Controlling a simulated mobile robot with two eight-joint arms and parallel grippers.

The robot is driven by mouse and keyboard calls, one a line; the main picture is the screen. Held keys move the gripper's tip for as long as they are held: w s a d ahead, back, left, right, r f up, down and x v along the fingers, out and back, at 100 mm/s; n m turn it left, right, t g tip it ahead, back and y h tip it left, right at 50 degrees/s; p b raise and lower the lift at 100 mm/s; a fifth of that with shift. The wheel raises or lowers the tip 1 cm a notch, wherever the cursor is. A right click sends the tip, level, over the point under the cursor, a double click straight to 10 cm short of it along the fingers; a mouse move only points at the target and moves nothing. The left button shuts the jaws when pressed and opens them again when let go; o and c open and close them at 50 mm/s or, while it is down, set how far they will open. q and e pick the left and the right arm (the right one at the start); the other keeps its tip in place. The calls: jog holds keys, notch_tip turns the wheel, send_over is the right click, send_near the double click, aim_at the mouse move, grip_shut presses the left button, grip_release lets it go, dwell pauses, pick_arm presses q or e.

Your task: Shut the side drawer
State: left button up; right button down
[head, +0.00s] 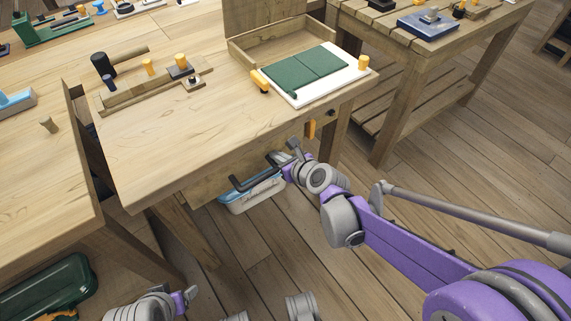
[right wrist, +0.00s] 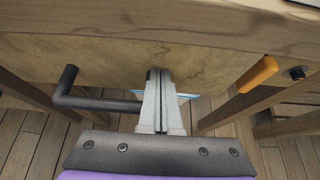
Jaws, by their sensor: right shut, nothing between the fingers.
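The side drawer's plain wooden front (head: 222,186) hangs below the edge of the workbench, with a black bar handle (head: 240,184) on it. In the right wrist view the drawer front (right wrist: 140,60) spans the picture under the tabletop edge, and the black handle (right wrist: 95,103) runs behind my fingers. How far the drawer stands out is hard to tell. My right gripper (head: 277,159) is shut and empty, close in front of the drawer front at the handle's right end. Its fingers (right wrist: 162,85) point at the panel. Part of my left arm's end (head: 186,297) shows at the bottom; its jaws are unclear.
The workbench (head: 160,155) carries a wooden tray with a green and white board (head: 312,75). An orange tab (head: 310,129) sticks out right of the drawer. A light blue box (head: 252,195) lies below. A green case (head: 45,287) is at lower left.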

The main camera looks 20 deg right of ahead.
aim_at(270, 147)
jog(key=shift+w+a, duration=0.1)
jog(key=shift+w, duration=0.2)
jog(key=w, duration=0.2)
jog(key=w+a, duration=0.1)
jog(key=w, duration=0.1)
jog(key=shift+a+b, duration=0.15)
jog(key=shift+b, duration=0.15)
pick_arm(q)
jog(key=shift+f, duration=0.3)
pick_arm(e)
jog(key=shift+s, duration=0.2)
